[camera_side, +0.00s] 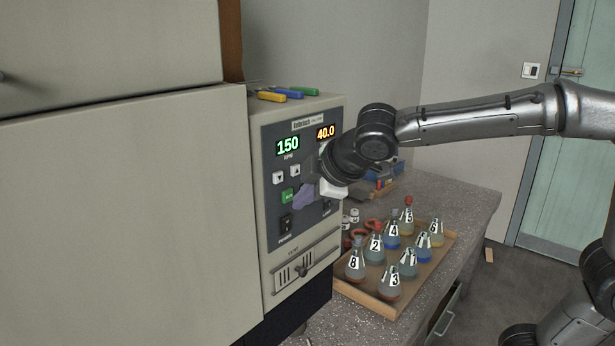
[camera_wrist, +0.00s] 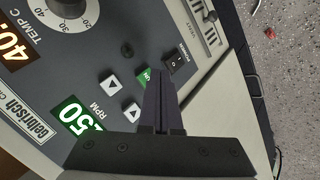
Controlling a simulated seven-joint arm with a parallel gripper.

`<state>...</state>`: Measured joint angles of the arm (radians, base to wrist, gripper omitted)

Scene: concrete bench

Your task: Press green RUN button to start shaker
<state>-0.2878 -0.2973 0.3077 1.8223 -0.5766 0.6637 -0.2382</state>
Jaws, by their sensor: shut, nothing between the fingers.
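The shaker's control panel (camera_side: 272,165) faces the bench, with a green display reading 150 RPM and an orange one reading 40.0. The green RUN button (camera_side: 288,196) sits below the arrow buttons. In the wrist view the RUN button (camera_wrist: 144,76) shows only in part, beside my fingertips, which hide the rest. My gripper (camera_side: 302,199) is shut and empty, in front of the panel just right of the button in the side view. Its dark fingers (camera_wrist: 159,73) also show in the wrist view. I cannot tell whether they touch the panel.
A black power switch (camera_side: 286,222) is close below the button, and arrow buttons (camera_side: 287,174) are just above it. A tray (camera_side: 428,272) of numbered flasks stands on the bench (camera_side: 470,200) to the right. Coloured-handled tools (camera_side: 280,94) lie on top of the shaker.

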